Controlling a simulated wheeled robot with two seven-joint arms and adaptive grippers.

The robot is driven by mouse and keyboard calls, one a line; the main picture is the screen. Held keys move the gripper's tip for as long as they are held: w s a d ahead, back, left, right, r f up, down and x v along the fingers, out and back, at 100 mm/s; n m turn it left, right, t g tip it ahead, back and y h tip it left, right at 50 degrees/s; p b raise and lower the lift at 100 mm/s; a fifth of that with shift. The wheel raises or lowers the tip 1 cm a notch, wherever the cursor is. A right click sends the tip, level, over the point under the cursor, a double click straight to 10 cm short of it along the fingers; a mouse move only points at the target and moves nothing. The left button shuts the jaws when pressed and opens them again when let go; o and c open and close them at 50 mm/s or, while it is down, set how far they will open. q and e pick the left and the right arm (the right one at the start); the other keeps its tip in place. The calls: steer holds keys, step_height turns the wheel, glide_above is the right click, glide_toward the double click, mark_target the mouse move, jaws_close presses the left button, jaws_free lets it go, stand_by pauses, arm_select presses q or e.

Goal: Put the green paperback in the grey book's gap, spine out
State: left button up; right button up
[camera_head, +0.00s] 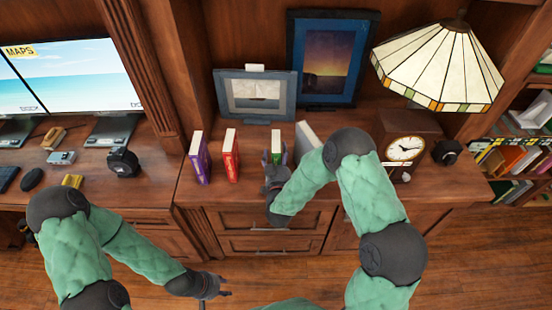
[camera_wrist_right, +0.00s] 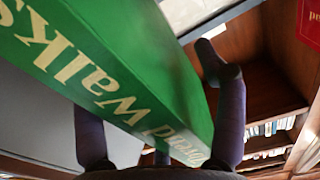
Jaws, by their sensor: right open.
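The green paperback (camera_head: 277,146) stands on the desk's wooden top, between the red book and the grey book (camera_head: 306,137), which looks tilted. My right gripper (camera_head: 273,172) is at the green paperback's near side. In the right wrist view the green paperback (camera_wrist_right: 120,70), with "walks" in pale letters, lies between the spread fingers of the right gripper (camera_wrist_right: 160,125). The fingers are open, and contact cannot be told. My left gripper (camera_head: 215,285) hangs low in front of the desk, empty; its jaw opening is too small to read. The grey book's gap is not clear.
A purple book (camera_head: 199,157) and a red book (camera_head: 231,155) stand to the left. Picture frames (camera_head: 256,96) stand behind. A clock (camera_head: 405,149) and a stained-glass lamp (camera_head: 438,70) are to the right. Bare desk top lies between the purple and red books.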

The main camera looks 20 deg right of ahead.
mark_target(277, 152)
steer(key=shift+c, duration=0.3)
jaws_close()
steer(key=shift+r, duration=0.1)
steer(key=shift+r, duration=0.1)
step_height(277, 152, up, 4)
steer(key=shift+s+a+f+p, duration=0.1)
steer(key=shift+s+p, duration=0.05)
steer(key=shift+p, duration=0.85)
steer(key=s+r, duration=0.1)
steer(key=s+a+r+p, duration=0.1)
steer(key=r, duration=0.1)
steer(key=s+r+p, duration=0.1)
steer(key=s+r, duration=0.1)
steer(key=shift+a+r, duration=0.1)
steer(key=shift+a, duration=0.1)
steer(key=s+a+r+p, duration=0.2)
steer(key=s+r, duration=0.1)
steer(key=s, duration=0.6)
steer(key=shift+a+r, duration=0.3)
